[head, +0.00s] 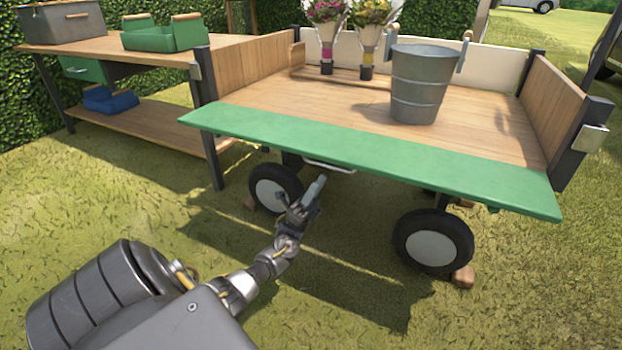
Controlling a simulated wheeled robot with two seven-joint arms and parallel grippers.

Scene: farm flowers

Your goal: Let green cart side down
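The green cart side (380,156) runs along the near edge of the wooden cart bed (350,103). It sticks outward, nearly flat, and does not stand up like the other cart sides. A pale metal bar (330,166) shows just under its near edge, partly hidden. My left gripper (316,188) is below and in front of the green side, near this bar and the left wheel. I see no clear contact with the green side, and its fingers are too small to read. My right gripper is out of view.
A metal bucket (420,90) and two wrapped bouquets (325,40) stand on the cart bed. Wheels (433,240) rest beside wooden chocks (464,277). A workbench (120,50) with green and blue trays stands at left. The grass in front is clear.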

